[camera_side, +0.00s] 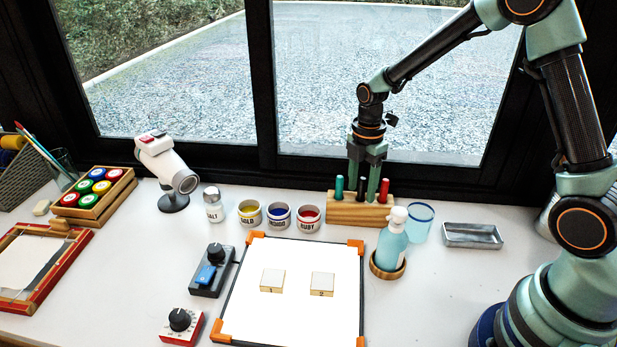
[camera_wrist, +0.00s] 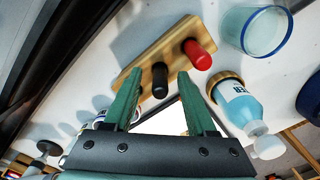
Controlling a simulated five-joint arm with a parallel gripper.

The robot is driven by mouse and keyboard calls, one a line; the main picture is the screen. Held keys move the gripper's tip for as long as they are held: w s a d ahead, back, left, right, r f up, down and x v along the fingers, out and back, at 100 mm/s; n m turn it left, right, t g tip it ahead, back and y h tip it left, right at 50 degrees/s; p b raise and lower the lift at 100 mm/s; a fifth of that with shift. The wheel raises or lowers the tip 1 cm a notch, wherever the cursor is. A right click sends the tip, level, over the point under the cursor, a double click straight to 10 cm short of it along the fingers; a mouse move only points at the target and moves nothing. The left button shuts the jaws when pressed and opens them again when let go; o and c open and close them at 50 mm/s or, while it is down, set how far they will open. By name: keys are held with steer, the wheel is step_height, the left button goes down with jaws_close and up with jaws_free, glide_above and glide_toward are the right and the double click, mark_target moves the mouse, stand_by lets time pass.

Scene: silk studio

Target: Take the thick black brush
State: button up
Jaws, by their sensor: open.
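The thick black brush (camera_side: 361,188) stands upright in the wooden block (camera_side: 345,212), between a teal brush (camera_side: 339,188) and a red brush (camera_side: 383,190). In the wrist view the black brush (camera_wrist: 160,82) shows between my two fingertips, with the red brush (camera_wrist: 197,54) just outside the right finger. My gripper (camera_side: 362,189) is open and points down at the block, one finger on each side of the black brush. I cannot tell whether either finger touches it. In the wrist view the teal brush is hidden, apparently behind the left finger.
A pump bottle (camera_side: 391,240) stands in front of the block on the right. A blue-rimmed cup (camera_side: 420,223) and a metal tray (camera_side: 472,236) are further right. Several paint jars (camera_side: 279,216) stand to the left. The window (camera_side: 390,60) is close behind the block.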

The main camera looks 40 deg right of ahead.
jaws_close()
steer(key=shift+r, duration=0.15)
step_height(320, 180, up, 20)
stand_by(0.5)
